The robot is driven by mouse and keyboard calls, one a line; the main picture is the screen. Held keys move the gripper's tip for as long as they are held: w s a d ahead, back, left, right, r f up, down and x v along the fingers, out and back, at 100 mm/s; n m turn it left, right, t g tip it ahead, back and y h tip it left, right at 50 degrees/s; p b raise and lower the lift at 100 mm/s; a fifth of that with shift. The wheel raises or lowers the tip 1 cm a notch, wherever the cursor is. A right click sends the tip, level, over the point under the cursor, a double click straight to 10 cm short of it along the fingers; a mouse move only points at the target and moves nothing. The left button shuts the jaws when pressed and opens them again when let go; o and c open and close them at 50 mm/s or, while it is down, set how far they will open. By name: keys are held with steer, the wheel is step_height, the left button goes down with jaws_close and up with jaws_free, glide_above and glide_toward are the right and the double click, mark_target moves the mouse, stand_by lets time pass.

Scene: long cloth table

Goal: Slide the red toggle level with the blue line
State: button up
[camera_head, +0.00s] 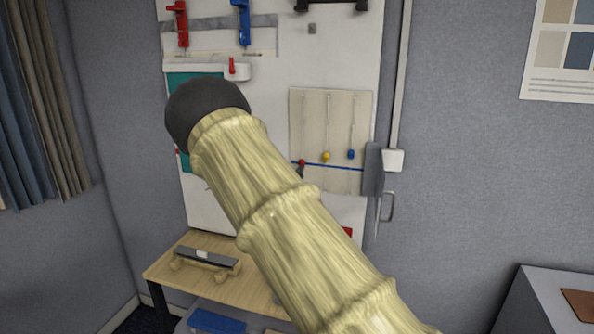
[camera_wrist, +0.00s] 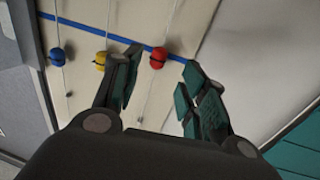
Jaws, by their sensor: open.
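The red toggle (camera_wrist: 158,57) hangs on its cord between the two open fingers of my gripper (camera_wrist: 163,60) in the wrist view. Gaps show on both sides of it. The blue line (camera_wrist: 82,27) runs across the board and meets the red toggle; the two appear about level. In the head view the red toggle (camera_head: 301,162) is small, at the left end of the visible blue line (camera_head: 340,166). My arm hides most of my gripper there; a dark tip shows just below the toggle.
The yellow toggle (camera_head: 326,157) and blue toggle (camera_head: 351,154) hang to the right on the beige panel (camera_head: 365,115), just above the line. A wooden bench (camera_head: 165,268) stands below the white board (camera_head: 345,50). A grey handle (camera_head: 387,207) is at the right.

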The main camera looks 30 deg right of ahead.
steer(key=shift+v, duration=2.9)
